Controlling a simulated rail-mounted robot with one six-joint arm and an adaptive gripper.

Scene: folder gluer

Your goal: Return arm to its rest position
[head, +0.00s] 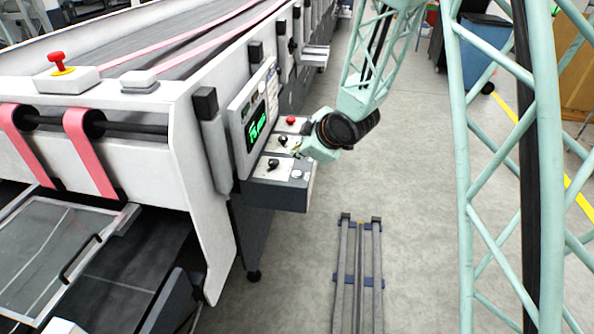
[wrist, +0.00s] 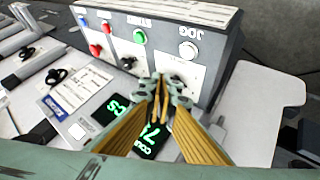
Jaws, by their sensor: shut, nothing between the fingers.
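My gripper (wrist: 161,88) is shut and empty, its two fingers meeting at the tips. In the wrist view the tips overlap a control panel (wrist: 215,42) with a green START button (wrist: 140,36), a white JOG button (wrist: 188,50), red buttons and black knobs. I cannot tell whether the tips touch the panel. In the head view my gripper (head: 298,152) is at the panel's right side, low beside the machine, its fingertips small and hard to make out. My arm reaches down to it from the top of the picture.
The folder gluer (head: 150,98) with pink belts fills the left. Its display (head: 257,125) shows green digits beside the panel. A rail (head: 359,270) lies on the floor. The grey floor (head: 420,190) right of the panel is clear. A blue bin (head: 483,50) stands at the back right.

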